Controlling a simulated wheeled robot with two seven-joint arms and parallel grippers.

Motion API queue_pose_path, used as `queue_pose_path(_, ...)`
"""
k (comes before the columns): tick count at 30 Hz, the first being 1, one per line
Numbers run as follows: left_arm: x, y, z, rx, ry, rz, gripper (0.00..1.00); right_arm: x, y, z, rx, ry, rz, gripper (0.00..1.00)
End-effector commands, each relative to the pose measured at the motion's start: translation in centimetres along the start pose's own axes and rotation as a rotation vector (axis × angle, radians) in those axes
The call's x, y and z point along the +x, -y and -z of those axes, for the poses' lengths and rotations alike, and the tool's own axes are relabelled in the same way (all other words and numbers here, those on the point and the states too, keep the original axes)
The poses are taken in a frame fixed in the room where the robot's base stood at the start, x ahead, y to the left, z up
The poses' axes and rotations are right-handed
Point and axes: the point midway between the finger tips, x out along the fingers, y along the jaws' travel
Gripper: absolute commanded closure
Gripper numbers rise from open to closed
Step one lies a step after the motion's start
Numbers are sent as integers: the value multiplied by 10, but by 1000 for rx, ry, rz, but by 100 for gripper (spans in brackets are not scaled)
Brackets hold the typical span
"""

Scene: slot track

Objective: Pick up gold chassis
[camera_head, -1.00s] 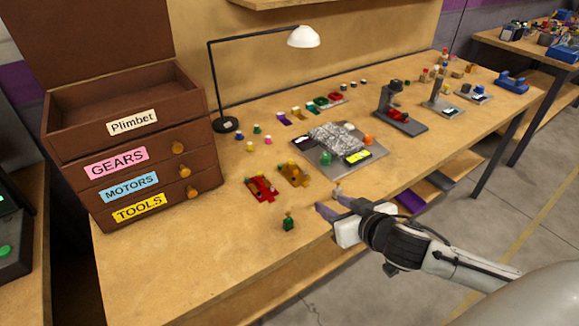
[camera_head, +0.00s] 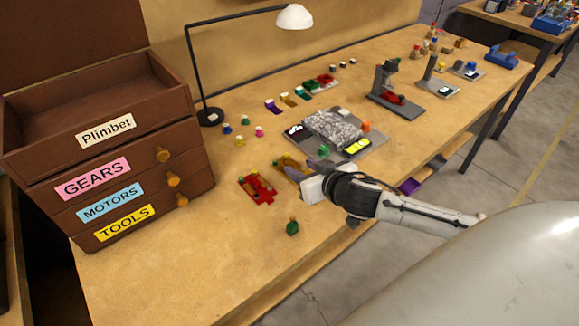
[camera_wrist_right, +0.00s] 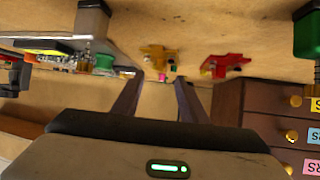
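The gold chassis (camera_head: 284,163) lies on the workbench just right of the red chassis (camera_head: 257,188). In the head view my right gripper (camera_head: 303,171) is at its near right side and hides part of it. In the right wrist view the gold chassis (camera_wrist_right: 158,55) lies beyond the spread fingertips, roughly between them, with the red chassis (camera_wrist_right: 226,65) to its right. My right gripper (camera_wrist_right: 159,80) is open with nothing between its fingers. I cannot tell whether it touches the chassis. My left gripper is not in view.
A grey tray (camera_head: 301,138) with a silver heap stands behind the gripper. A small green part (camera_head: 292,227) stands near the front edge. The brown drawer unit (camera_head: 60,160) is at the left and a lamp (camera_head: 294,17) behind. The bench's front left is clear.

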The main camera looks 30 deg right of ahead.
Motion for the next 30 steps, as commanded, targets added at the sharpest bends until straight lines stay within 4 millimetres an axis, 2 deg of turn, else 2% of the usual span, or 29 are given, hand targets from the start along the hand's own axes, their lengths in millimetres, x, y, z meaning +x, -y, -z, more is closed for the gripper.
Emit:
queue_pose_path(6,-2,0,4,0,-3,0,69,31,1,-1,1,-2,-2,61)
queue_pose_path(9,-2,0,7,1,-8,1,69,41,1,-2,1,-1,-1,61)
queue_pose_path(18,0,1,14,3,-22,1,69,45,1,-3,0,-1,0,61)
queue_pose_path(20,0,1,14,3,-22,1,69,45,1,-3,0,-1,0,69)
queue_pose_path(25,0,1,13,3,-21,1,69,45,1,-3,0,-1,0,98)
queue_pose_path(30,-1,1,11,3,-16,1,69,44,1,-3,0,-1,0,100)
